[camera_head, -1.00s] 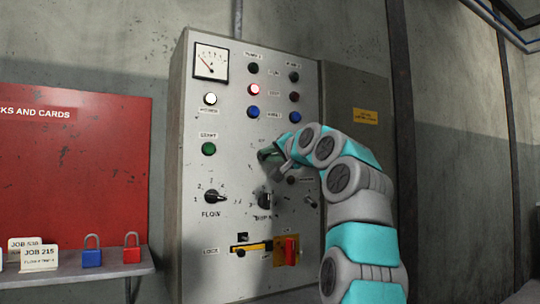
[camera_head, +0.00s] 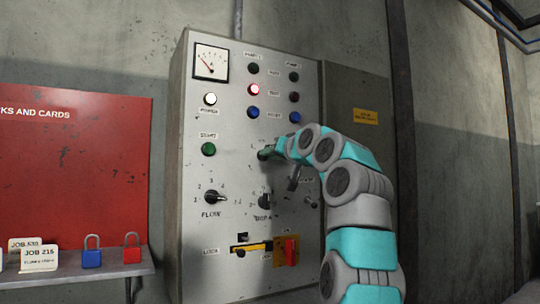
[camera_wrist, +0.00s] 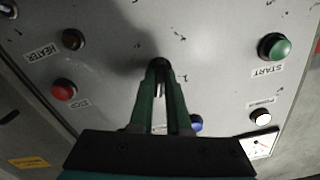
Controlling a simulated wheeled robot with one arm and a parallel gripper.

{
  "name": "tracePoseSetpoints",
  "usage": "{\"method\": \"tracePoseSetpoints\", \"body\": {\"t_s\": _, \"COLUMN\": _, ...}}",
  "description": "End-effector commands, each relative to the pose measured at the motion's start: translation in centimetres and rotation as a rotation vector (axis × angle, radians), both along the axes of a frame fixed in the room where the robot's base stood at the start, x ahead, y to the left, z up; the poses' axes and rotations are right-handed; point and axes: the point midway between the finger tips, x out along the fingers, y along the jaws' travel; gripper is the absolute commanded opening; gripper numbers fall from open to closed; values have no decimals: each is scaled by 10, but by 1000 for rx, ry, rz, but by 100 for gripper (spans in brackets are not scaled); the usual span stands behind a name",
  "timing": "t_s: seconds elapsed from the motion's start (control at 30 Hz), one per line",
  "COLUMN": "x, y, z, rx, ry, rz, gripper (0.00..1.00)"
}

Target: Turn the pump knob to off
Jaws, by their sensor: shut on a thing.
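The grey control panel (camera_head: 228,115) stands ahead. My gripper (camera_head: 264,153) reaches its middle from the right, fingers at the panel face. In the wrist view my gripper (camera_wrist: 160,72) has its green fingers closed around a small dark knob (camera_wrist: 159,63). The fingers hide most of this knob, and I cannot read its label or setting. Below it in the head view is another dark knob (camera_head: 265,201) with a blurred label. To the left of that is a dark selector knob (camera_head: 214,197) with a numbered scale.
A red-handled switch (camera_head: 290,250) sits low on the panel. Padlocks and cards stand on a shelf (camera_head: 95,274) at left.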

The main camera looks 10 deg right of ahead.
Motion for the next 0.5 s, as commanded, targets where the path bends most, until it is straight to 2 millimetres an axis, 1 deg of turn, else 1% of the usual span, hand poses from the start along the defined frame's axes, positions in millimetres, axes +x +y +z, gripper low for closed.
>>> {"method": "tracePoseSetpoints", "body": {"t_s": 0.2, "x": 1, "y": -1, "z": -1, "rx": -162, "ry": -50, "rz": -1, "gripper": 0}}
{"method": "tracePoseSetpoints", "body": {"t_s": 0.5, "x": 0, "y": 0, "z": -1, "rx": -304, "ry": -96, "rz": 0, "gripper": 0}}
